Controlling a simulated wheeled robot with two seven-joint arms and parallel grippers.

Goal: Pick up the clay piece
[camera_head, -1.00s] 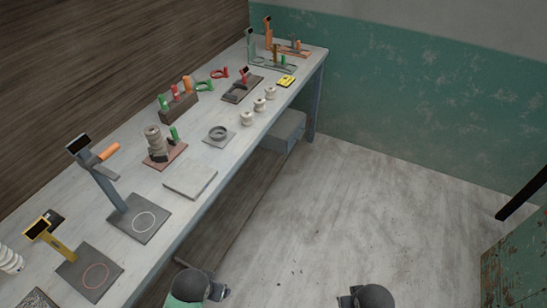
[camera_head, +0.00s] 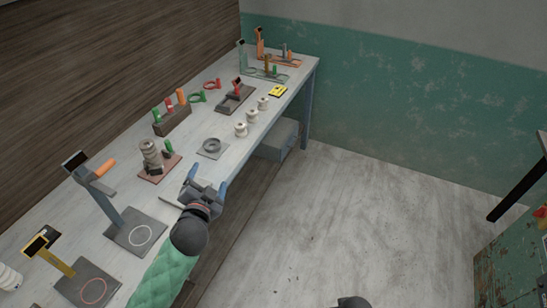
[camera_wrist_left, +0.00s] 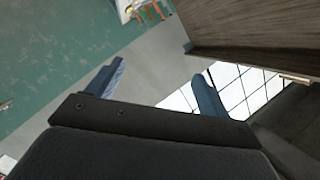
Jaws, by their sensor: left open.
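No piece in these views can be told for certain as the clay piece. A pale flat slab (camera_head: 171,203) lies near the bench's front edge, mostly hidden behind my left gripper. A grey ring-shaped thing (camera_head: 212,146) lies on a small square plate beyond it. My left gripper (camera_head: 207,180) is open over the front edge of the bench, by the slab. Whether it touches the slab cannot be told. In the left wrist view the spread blue fingers (camera_wrist_left: 158,85) have nothing between them. My right gripper is out of view; only a dark bit of that arm shows at the bottom.
The bench (camera_head: 110,190) holds a blue post stand (camera_head: 97,190), a yellow stand (camera_head: 50,254), a stacked coil stand (camera_head: 152,158), a tool block (camera_head: 172,120) and white spools (camera_head: 252,116). A grey box (camera_head: 277,139) hangs under the bench.

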